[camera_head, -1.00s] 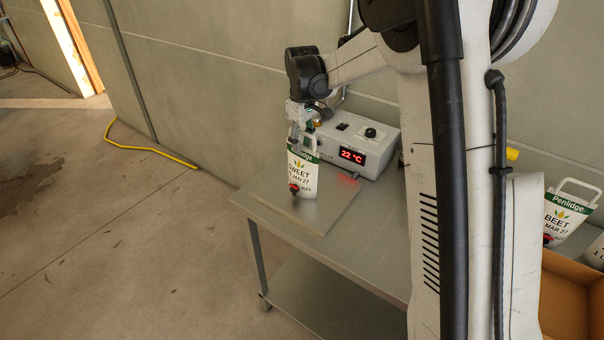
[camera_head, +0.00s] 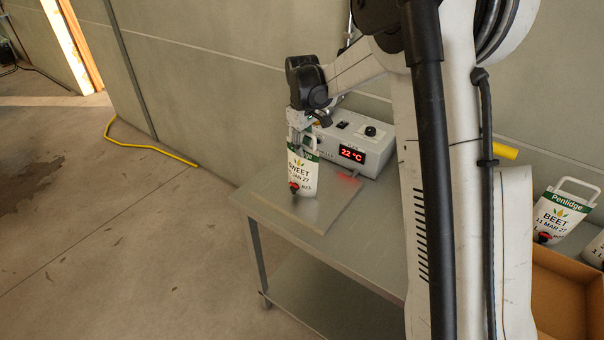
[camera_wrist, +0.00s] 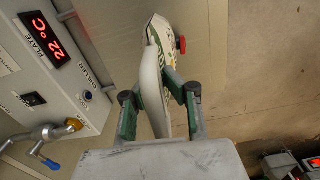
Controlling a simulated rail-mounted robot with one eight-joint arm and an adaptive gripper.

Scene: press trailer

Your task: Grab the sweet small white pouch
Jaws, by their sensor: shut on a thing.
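The small white pouch (camera_head: 303,178) with a green top band and a label partly reading "WEET" and "JAN 27" hangs upright over the metal plate (camera_head: 338,208). It has a red tap low on its front. My gripper (camera_head: 299,138) is at its top, shut on it. In the wrist view the pouch (camera_wrist: 152,75) is seen nearly edge-on, between the two green-and-grey fingers of my gripper (camera_wrist: 160,95). I cannot tell whether its bottom touches the plate.
At the right are a "BEET" pouch (camera_head: 562,214) and an open cardboard box (camera_head: 560,285). The floor at left is open, with a yellow cable (camera_head: 150,148).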

